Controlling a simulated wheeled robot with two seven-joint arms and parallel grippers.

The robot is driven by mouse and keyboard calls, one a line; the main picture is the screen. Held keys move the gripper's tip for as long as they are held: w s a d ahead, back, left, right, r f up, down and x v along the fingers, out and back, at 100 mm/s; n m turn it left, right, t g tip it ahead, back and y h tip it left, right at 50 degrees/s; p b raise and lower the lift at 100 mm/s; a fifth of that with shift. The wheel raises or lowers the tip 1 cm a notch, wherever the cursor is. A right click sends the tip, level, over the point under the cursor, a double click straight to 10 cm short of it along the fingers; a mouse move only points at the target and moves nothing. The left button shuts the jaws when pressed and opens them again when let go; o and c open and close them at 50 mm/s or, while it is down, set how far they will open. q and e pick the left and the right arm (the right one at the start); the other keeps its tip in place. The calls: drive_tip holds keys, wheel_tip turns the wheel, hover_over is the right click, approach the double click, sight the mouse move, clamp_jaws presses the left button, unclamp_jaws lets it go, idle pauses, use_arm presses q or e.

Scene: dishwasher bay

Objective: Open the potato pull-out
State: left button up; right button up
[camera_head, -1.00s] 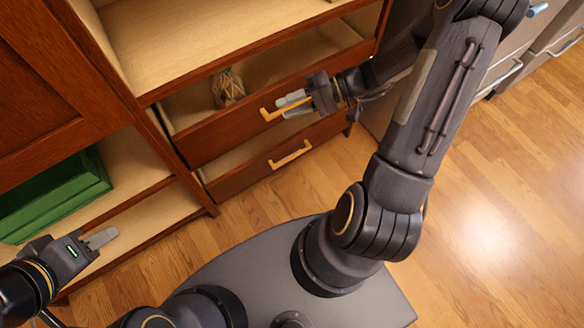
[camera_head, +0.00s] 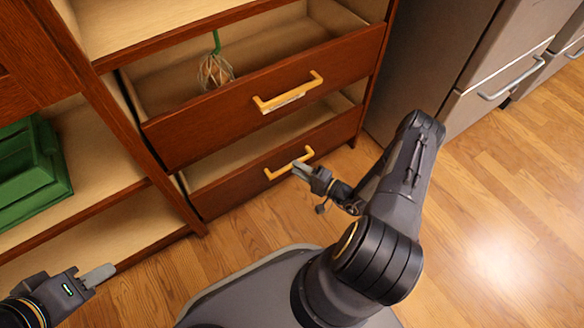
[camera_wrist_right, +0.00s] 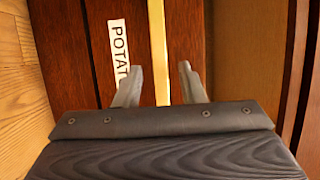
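The potato pull-out (camera_head: 235,181) is the lower wooden drawer in the head view, with a yellow bar handle (camera_head: 289,163). Some of its inside shows behind its front. In the right wrist view a white label (camera_wrist_right: 119,52) starting "POTAT" is on the front beside the handle (camera_wrist_right: 157,45). My right gripper (camera_head: 298,171) is at this handle. In the wrist view its fingers (camera_wrist_right: 160,88) are apart, one on each side of the bar, with a gap on the right. My left gripper (camera_head: 98,276) is low at the left, away from the drawers; its finger opening is unclear.
The upper drawer (camera_head: 215,125) stands pulled out above the potato pull-out, holding a netted bundle (camera_head: 215,72) with a green top. A green crate (camera_head: 35,170) sits on a left shelf. Grey appliance fronts (camera_head: 470,60) stand at right. The wooden floor at right is clear.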

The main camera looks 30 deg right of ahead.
drive_tip(key=shift+b+x, duration=0.35)
drive_tip(key=shift+x, duration=1.2)
drive_tip(key=shift+c, duration=0.5)
clamp_jaws()
